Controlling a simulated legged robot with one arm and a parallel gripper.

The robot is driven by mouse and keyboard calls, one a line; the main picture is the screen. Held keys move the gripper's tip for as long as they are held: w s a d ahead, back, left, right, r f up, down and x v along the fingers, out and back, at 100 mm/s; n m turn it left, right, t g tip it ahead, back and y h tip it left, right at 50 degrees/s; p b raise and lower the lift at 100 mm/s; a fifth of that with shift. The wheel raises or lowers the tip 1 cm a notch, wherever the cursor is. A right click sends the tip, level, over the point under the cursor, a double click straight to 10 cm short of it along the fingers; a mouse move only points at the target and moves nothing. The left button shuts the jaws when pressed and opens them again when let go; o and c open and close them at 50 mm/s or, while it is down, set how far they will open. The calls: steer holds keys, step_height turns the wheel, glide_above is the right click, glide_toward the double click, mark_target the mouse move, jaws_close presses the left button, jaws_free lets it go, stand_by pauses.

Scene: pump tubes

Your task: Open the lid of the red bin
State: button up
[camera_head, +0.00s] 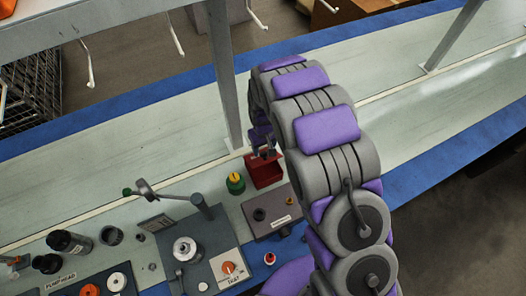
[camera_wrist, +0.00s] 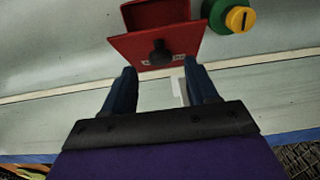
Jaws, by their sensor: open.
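The red bin (camera_head: 265,172) stands on the pale bench in the head view, just left of my arm. In the wrist view the red bin (camera_wrist: 158,22) is at the top, with its sloped red front panel and a dark round knob (camera_wrist: 160,54) facing my gripper. My gripper (camera_wrist: 162,78) is open, its two dark fingers on either side of the knob's line and seemingly short of it. No contact is visible. In the head view my gripper (camera_head: 264,150) is small, close to the bin and partly hides it.
A green and yellow round container (camera_head: 235,183) stands close beside the bin. A grey plate with small parts (camera_head: 272,215) lies in front. A jointed arm fixture (camera_head: 165,193) and a dark board (camera_head: 195,250) are to the left. A shelf post (camera_head: 224,80) rises behind.

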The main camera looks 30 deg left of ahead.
mark_target(264, 153)
steer(key=shift+d+f, duration=0.2)
steer(key=shift+f, duration=1)
steer(key=shift+a+f, duration=0.45)
steer(key=shift+f, duration=0.15)
steer(key=shift+d, duration=0.1)
steer(key=shift+c, duration=0.4)
steer(key=shift+d+r, duration=0.1)
steer(key=shift+d, duration=0.1)
steer(key=c, duration=0.5)
steer(key=shift+a, duration=0.1)
jaws_close()
